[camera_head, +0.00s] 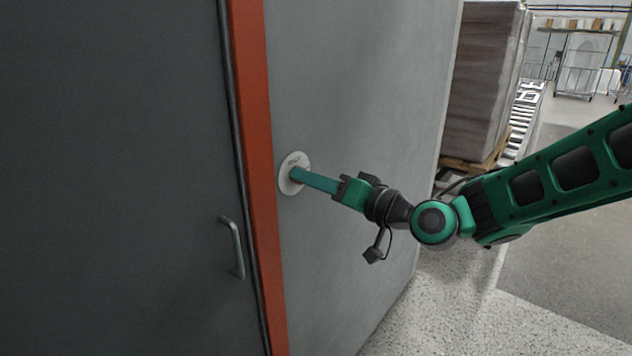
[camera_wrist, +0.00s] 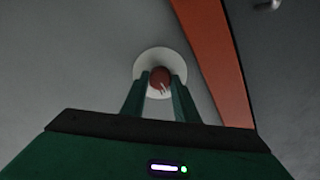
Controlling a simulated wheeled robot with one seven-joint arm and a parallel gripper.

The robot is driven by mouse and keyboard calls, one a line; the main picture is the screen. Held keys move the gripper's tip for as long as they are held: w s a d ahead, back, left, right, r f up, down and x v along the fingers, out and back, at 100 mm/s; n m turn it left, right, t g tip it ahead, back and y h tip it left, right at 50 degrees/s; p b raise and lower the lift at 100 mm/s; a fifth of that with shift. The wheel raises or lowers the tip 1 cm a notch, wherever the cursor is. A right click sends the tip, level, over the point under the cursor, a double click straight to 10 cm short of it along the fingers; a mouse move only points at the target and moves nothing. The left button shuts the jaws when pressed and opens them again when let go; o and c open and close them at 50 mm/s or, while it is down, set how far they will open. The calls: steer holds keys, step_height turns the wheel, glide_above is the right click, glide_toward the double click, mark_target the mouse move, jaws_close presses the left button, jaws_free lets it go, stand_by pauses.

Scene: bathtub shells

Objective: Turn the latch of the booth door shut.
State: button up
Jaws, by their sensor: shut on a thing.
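The latch is a reddish-brown knob (camera_wrist: 160,78) on a round white plate (camera_head: 291,173), fixed to the grey booth wall right of the orange door frame. In the wrist view the white plate (camera_wrist: 158,54) shows behind the knob. My gripper (camera_head: 300,177) reaches in from the right, with its green fingers at the plate. In the wrist view my gripper (camera_wrist: 161,80) has one finger on each side of the knob and is shut on it. In the head view the fingers hide most of the knob. The dark grey booth door (camera_head: 120,180) stands at the left, flush against the frame as far as I can see.
The orange frame strip (camera_head: 257,150) runs beside the plate. A metal door handle (camera_head: 233,248) sticks out left of it. A wrapped stack on a pallet (camera_head: 482,80) stands behind the booth wall at the right. Speckled floor (camera_head: 460,315) is clear at lower right.

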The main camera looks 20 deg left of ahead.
steer(key=shift+s+a+f, duration=0.1)
steer(key=shift+s+f, duration=0.1)
steer(key=shift+f, duration=0.05)
steer(key=o, duration=1.1)
steer(key=shift+c, duration=0.2)
steer(key=shift+w+r, duration=0.1)
steer(key=v, duration=1)
steer(key=shift+d, duration=0.45)
